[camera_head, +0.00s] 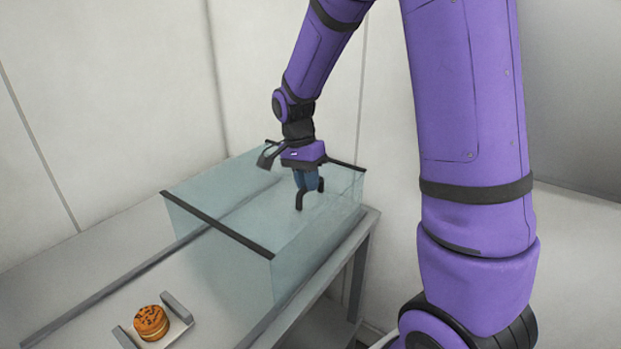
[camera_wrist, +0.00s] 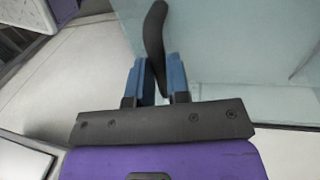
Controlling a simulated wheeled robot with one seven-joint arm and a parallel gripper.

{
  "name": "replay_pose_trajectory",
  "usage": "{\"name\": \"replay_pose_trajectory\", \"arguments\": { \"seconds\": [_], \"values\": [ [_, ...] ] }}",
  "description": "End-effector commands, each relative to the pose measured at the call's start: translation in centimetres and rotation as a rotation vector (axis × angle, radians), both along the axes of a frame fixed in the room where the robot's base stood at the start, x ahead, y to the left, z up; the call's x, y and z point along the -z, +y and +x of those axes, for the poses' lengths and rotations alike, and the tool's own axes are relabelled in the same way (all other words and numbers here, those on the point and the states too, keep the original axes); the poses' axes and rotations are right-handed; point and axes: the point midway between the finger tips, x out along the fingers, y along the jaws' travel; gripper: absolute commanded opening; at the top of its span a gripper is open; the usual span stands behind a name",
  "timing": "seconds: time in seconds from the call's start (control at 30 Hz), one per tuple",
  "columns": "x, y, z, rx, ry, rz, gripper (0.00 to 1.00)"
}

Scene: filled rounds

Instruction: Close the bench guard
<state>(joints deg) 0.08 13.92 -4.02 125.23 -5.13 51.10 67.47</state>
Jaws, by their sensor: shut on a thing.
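The bench guard (camera_head: 312,258) is a clear, bluish box with black edge strips, standing over the right, far part of the bench. A dark curved handle (camera_head: 299,201) shows at its right side, and also in the wrist view (camera_wrist: 155,40). My gripper (camera_head: 307,180) has its blue fingers shut on this handle; in the wrist view the fingers (camera_wrist: 158,80) lie on either side of it. A round, layered, burger-like item (camera_head: 151,323) sits in a small grey holder (camera_head: 183,315) on the bench, outside the guard at its left.
The grey bench (camera_head: 95,255) runs along a pale panelled wall. A dark strip (camera_head: 95,300) runs along the bench top toward the guard. The bench top between the guard and the holder is clear.

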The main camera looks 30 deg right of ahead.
Motion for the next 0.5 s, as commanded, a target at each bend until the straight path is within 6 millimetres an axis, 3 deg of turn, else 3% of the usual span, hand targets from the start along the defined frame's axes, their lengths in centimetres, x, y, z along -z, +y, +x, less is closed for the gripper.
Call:
{"name": "replay_pose_trajectory", "arguments": {
  "seconds": [0.17, 0.5],
  "values": [
    [0.0, 3.7, -1.5, -0.007, 0.001, 0.002, 0.0],
    [0.0, 14.5, -6.0, -0.012, 0.0, 0.002, 0.0]
  ]
}}
